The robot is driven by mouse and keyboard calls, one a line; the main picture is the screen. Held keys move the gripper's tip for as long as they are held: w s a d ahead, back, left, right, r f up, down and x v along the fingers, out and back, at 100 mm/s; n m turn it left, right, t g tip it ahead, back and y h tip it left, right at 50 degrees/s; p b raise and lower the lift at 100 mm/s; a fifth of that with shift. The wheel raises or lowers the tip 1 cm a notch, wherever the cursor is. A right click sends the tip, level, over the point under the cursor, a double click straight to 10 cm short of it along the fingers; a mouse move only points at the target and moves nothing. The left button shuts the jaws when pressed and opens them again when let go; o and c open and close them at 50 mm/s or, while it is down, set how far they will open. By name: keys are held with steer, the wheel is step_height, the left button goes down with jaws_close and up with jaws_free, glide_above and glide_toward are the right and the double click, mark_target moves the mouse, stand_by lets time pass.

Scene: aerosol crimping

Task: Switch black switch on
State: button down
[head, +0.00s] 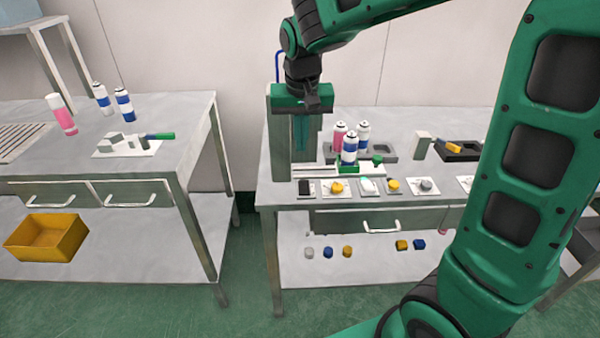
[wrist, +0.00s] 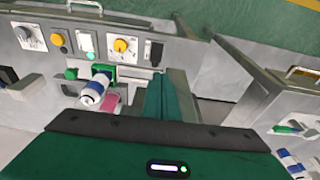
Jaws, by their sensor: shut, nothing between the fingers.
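The black switch (head: 305,187) is on a small plate at the left end of the row of controls along the front edge of the right-hand bench. In the wrist view the black switch (wrist: 156,52) shows just beyond my fingers. My gripper (head: 300,145) points down above the bench's left end, behind the switch and apart from it. Its green fingers (wrist: 165,84) are shut and empty. Whether the switch is on or off is too small to tell.
A yellow knob (head: 337,187) sits right beside the switch, followed by a white control (head: 367,186) and more knobs. Blue-white cans (head: 349,150) and a pink can (head: 339,136) stand behind the row. A grey upright column (head: 279,130) stands next to my gripper.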

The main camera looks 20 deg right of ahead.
steer(key=shift+d, duration=0.3)
glide_toward(303, 183)
steer(key=f, duration=0.2)
steer(key=w+f, duration=0.1)
steer(key=f, duration=0.3)
steer(key=shift+w+d+f, duration=0.1)
steer(key=shift+w+f, duration=0.1)
steer(key=shift+w, duration=0.05)
steer(key=shift+w+d+f+g, duration=0.1)
steer(key=shift+w+f+g, duration=0.1)
steer(key=shift+g, duration=0.1)
steer(key=shift+s, duration=0.25)
